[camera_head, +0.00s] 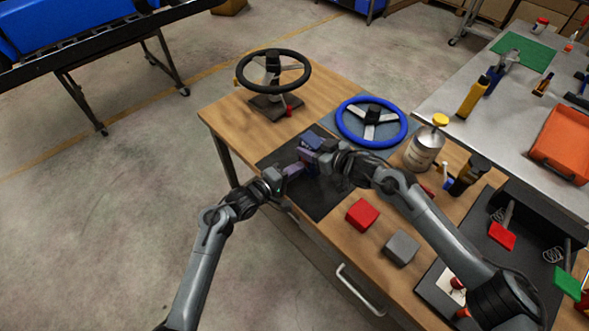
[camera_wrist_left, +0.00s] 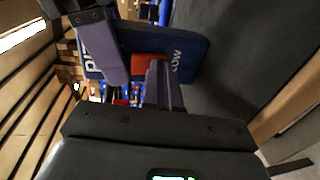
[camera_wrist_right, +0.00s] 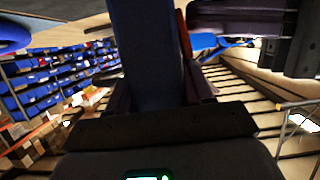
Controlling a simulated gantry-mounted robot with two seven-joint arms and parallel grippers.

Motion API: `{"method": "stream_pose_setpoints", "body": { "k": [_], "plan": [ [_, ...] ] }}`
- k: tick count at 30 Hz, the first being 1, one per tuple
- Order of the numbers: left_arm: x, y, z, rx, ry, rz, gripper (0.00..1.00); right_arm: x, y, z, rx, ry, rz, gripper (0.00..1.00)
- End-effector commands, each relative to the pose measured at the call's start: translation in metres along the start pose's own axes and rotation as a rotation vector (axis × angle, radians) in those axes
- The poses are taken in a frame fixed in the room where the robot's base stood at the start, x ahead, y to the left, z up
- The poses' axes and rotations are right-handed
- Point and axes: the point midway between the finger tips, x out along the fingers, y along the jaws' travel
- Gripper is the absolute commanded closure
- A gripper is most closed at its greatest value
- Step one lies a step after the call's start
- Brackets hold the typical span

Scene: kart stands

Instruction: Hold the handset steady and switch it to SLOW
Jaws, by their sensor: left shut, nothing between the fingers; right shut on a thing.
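The blue handset (camera_head: 312,141) is held up over the dark mat on the wooden bench. My right gripper (camera_head: 318,156) is shut on it, and its body fills the space between the fingers in the right wrist view (camera_wrist_right: 145,45). In the left wrist view the handset's face (camera_wrist_left: 190,58) carries white letters ending in "OW" at the right; the left lettering is partly hidden. A red switch (camera_wrist_left: 149,66) lies between the letterings. My left gripper (camera_head: 296,169) is shut and empty, its purple fingers in front of the handset's face near the switch. Contact with the switch is unclear.
A black steering wheel (camera_head: 274,71) on a stand and a blue steering wheel (camera_head: 372,138) stand behind. Pedals stand farther right.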

Motion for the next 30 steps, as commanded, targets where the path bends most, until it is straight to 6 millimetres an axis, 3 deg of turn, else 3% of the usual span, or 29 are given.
{"method": "stream_pose_setpoints", "body": {
  "k": [11, 30],
  "plan": [
    [-0.012, -0.004, 0.000, 0.000, 0.001, 0.000, 1.00, 0.001, -0.004, 0.003, 0.000, -0.005, -0.008, 0.89],
    [-0.117, -0.039, -0.001, 0.001, 0.002, -0.002, 1.00, 0.001, -0.004, 0.002, 0.000, -0.004, -0.008, 0.89]
  ]
}}
